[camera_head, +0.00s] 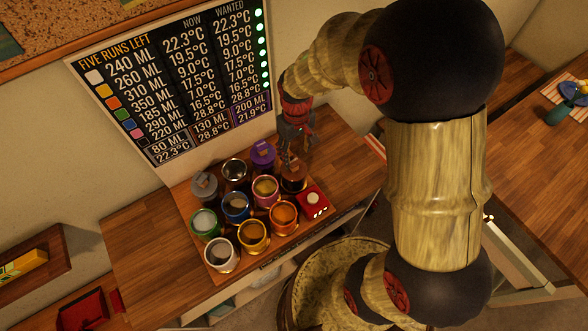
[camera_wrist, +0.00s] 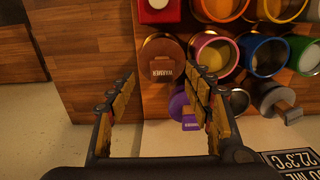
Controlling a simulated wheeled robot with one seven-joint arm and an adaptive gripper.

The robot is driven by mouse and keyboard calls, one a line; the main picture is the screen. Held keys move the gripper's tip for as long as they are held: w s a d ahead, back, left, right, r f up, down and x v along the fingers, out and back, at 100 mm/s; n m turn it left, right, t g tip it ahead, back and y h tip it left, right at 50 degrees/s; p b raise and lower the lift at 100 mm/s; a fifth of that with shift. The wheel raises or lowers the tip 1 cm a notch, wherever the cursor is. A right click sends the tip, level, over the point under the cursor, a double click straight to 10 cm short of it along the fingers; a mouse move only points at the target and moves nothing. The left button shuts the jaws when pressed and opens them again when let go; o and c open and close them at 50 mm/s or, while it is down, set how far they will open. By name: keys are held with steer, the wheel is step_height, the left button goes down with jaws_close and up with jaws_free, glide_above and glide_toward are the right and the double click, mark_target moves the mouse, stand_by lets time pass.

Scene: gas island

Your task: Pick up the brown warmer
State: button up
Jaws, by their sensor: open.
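The brown warmer (camera_head: 293,178) stands at the back right of the group of pots on the wooden counter, beside the purple one. In the wrist view the brown warmer (camera_wrist: 162,66) shows its round top and a block handle marked WARMER. My gripper (camera_head: 292,152) is just above it, close to the board. In the wrist view my gripper (camera_wrist: 164,78) is open and empty, and the handle shows between and slightly beyond its fingertips. I cannot tell whether the fingers touch anything.
A purple lidded pot (camera_head: 262,156) is close on the left. A red block with a white button (camera_head: 313,203) stands in front. Several coloured pots fill the wooden tray (camera_head: 224,279). A temperature board (camera_head: 175,85) rises behind. The counter to the left is clear.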

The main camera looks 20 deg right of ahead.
mark_target(294, 160)
step_height(294, 160, down, 2)
steer(key=shift+w+f, duration=0.1)
steer(key=shift+w+a+f, duration=0.1)
steer(key=shift+a+f, duration=0.05)
steer(key=shift+f, duration=1.2)
steer(key=shift+w+a+f, duration=0.1)
steer(key=shift+f, duration=1.2)
steer(key=shift+c, duration=0.3)
jaws_close()
